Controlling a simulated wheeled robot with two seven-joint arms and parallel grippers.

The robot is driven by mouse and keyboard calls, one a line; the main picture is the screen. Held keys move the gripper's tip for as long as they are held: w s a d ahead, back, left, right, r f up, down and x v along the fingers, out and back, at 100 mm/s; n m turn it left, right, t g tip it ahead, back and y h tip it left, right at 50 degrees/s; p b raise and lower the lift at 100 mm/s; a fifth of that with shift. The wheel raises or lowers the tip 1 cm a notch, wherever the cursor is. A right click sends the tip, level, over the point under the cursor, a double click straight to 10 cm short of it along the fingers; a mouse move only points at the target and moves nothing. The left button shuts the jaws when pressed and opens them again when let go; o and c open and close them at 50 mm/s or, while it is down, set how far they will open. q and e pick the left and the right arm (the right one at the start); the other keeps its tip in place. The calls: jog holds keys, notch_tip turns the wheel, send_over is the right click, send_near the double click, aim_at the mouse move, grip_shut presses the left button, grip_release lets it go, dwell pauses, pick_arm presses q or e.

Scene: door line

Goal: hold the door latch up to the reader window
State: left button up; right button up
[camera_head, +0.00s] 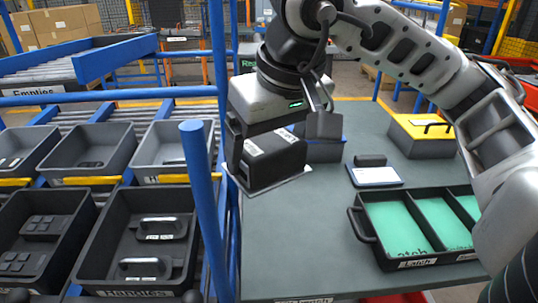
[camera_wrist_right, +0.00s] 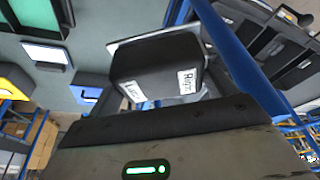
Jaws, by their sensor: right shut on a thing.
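The door latch (camera_head: 272,162) is a black case with white labels and a pale flat plate on its far side. My right gripper (camera_head: 280,140) is shut on it and holds it over the left edge of the table. In the right wrist view the door latch (camera_wrist_right: 160,68) shows label text only partly readable. What looks like the reader, with a bright white window (camera_head: 376,175), lies face up on the table to the right of the latch. The window also shows in the right wrist view (camera_wrist_right: 45,53). The latch is apart from it. My left gripper is not in view.
A black tray (camera_head: 408,264) with green compartments stands at the front right. A yellow-topped box (camera_head: 425,132) is at the back right, a blue-rimmed box (camera_head: 322,150) behind my gripper. A blue post (camera_head: 208,205) and bins (camera_head: 90,240) stand left. The front-left tabletop (camera_head: 295,240) is clear.

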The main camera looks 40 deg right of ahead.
aim_at(267, 180)
jog(key=w+d, duration=0.3)
jog(key=w, duration=0.3)
jog(key=shift+d+p, duration=0.35)
jog(key=shift+p, duration=0.05)
jog(key=s+a, duration=0.2)
jog(key=s, duration=0.1)
jog(key=s+a, duration=0.2)
jog(key=s, duration=0.1)
jog(key=s+a+b, duration=0.1)
jog(key=s+a, duration=0.1)
jog(key=s, duration=0.2)
jog(key=shift+s+a, duration=0.15)
jog(key=shift+s, duration=0.1)
